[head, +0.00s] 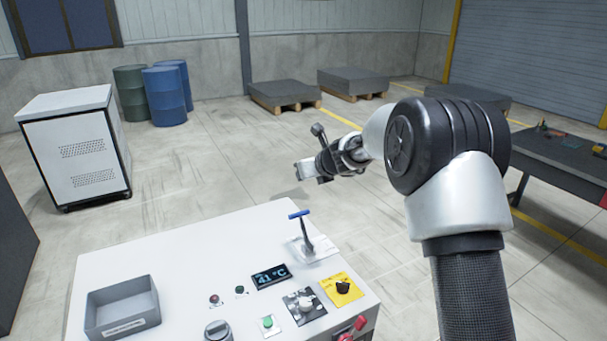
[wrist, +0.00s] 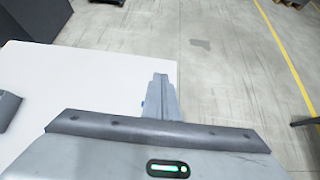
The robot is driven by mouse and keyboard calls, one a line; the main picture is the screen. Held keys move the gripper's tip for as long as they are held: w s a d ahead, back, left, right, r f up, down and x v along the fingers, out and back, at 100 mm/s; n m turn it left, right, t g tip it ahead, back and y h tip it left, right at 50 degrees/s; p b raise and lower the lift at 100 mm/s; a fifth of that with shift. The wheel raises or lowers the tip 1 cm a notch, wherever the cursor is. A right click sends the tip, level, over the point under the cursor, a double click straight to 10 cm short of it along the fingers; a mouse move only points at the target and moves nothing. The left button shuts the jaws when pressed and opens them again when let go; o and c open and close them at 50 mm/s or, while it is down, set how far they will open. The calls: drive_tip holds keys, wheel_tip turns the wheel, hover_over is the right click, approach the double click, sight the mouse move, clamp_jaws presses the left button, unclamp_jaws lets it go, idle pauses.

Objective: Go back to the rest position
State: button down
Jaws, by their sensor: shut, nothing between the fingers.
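My gripper (head: 303,170) is held out over the floor beyond the far edge of the white control panel (head: 150,250). It is above and apart from the panel's blue-handled lever (head: 305,232). In the wrist view my gripper's fingers (wrist: 161,90) are together and hold nothing.
The panel carries a grey bin (head: 122,308), a display reading 41 °C (head: 271,276), a yellow switch plate (head: 341,289) and several knobs and buttons. A dark table (head: 565,165) stands at right, a white cabinet (head: 75,150) at left. The floor between is open.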

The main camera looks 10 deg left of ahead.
drive_tip(key=s+d+r+n+g, duration=0.1)
drive_tip(key=s+d+r+n, duration=0.3)
drive_tip(key=s+r+n, duration=0.45)
drive_tip(key=s+d+r+n+g, duration=0.1)
drive_tip(key=s+d+r+n, duration=0.4)
drive_tip(key=s, duration=0.6)
drive_tip(key=s+d+f+n+h, duration=0.1)
drive_tip(key=s+d+n, duration=0.3)
drive_tip(key=s, duration=0.5)
drive_tip(key=s+d+f+n+g+h, duration=0.1)
drive_tip(key=s+d+n+h, duration=0.2)
drive_tip(key=s, duration=0.7)
drive_tip(key=s+d+f+n+h, duration=0.2)
drive_tip(key=s+d+n, duration=0.5)
drive_tip(key=s+n, duration=0.1)
drive_tip(key=shift+s+n, duration=0.35)
drive_tip(key=shift+s, duration=0.5)
drive_tip(key=shift+w+f, duration=0.1)
